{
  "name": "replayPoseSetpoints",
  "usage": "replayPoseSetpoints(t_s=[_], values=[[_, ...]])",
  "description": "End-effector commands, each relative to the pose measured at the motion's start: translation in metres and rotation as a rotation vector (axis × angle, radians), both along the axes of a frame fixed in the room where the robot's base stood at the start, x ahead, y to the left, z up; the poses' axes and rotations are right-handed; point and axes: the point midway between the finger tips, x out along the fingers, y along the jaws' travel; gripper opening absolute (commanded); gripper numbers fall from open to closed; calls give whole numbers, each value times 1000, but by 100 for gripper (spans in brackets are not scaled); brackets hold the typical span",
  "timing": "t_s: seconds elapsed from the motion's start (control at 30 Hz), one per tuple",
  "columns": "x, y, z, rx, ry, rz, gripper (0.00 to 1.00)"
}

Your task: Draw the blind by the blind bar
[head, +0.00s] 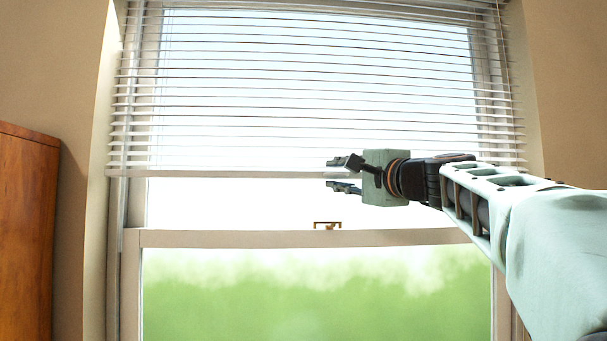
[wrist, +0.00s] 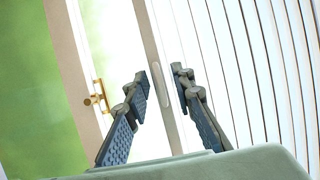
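The white slatted blind (head: 300,90) hangs over the upper part of the window, its slats spaced apart. Its pale blind bar (head: 230,174) runs level along the bottom edge, above the window's middle rail. My gripper (head: 338,174) comes in from the right with one finger above the bar's height and one below. In the wrist view, my gripper (wrist: 160,80) is open, and the blind bar (wrist: 151,35) runs between the two fingertips with a gap visible on either side. A pale oval patch shows on the bar there. I cannot tell whether the bar is fully within finger depth.
A brass window latch (head: 327,225) sits on the middle rail (head: 240,239) just below the gripper; the latch also shows in the wrist view (wrist: 98,97). A brown wooden cabinet (head: 27,235) stands at the left. Bare glass lies between bar and rail.

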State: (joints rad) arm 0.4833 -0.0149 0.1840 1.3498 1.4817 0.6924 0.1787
Motion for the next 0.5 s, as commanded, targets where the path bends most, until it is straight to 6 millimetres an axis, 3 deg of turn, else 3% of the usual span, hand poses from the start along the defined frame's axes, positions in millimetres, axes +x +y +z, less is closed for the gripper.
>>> replayPoseSetpoints(t_s=[0.23,0.43,0.5], values=[[0,0,0,0,0,0,23],[0,0,0,0,0,0,2],[0,0,0,0,0,0,0]])
